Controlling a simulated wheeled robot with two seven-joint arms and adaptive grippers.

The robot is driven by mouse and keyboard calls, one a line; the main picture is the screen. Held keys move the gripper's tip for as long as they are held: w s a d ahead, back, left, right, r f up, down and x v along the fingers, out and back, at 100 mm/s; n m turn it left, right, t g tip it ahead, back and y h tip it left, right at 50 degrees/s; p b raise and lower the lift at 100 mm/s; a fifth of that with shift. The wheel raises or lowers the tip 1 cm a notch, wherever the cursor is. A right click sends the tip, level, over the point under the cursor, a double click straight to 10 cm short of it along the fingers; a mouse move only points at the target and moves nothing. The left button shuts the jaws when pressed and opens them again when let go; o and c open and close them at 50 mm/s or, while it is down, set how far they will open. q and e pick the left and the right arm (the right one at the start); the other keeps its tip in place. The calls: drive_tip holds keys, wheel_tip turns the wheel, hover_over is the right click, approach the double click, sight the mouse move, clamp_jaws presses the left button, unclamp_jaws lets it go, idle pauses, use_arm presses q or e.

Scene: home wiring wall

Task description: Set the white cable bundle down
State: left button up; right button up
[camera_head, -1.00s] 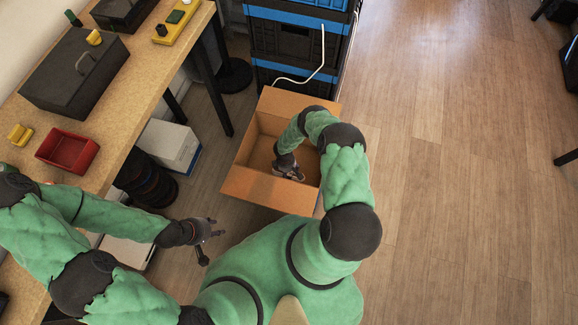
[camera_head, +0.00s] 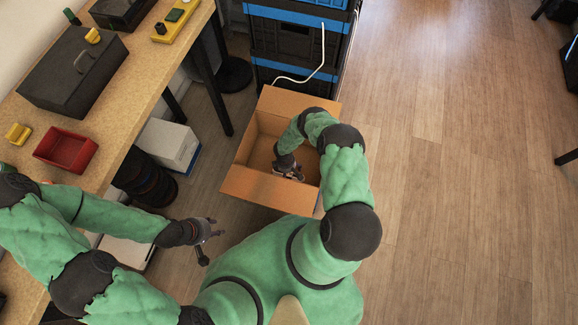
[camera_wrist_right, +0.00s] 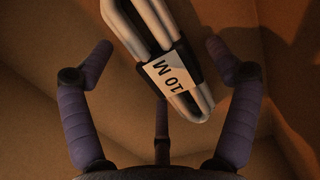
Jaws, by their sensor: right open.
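The white cable bundle (camera_wrist_right: 187,99) shows in the right wrist view, bound by a dark band with a white "10 M" label. It lies inside the open cardboard box (camera_head: 248,186). My right gripper (camera_wrist_right: 158,50) is open, its fingers spread apart on both sides of the bundle with gaps showing. In the head view my right gripper (camera_head: 289,172) is down inside the box, and the bundle cannot be made out clearly there. My left gripper (camera_head: 212,240) is open and empty, left of the box and above the floor.
Stacked black and blue crates (camera_head: 290,42) stand behind the box, with a white cable (camera_head: 318,70) hanging down them. A workbench (camera_head: 118,100) on the left holds a dark toolbox (camera_head: 75,72) and a red bin (camera_head: 66,151).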

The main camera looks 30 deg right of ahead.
wheel_tip(320, 180, up, 12)
drive_tip(key=w+p, duration=0.1)
drive_tip(key=p, duration=0.4)
drive_tip(key=shift+a, duration=0.45)
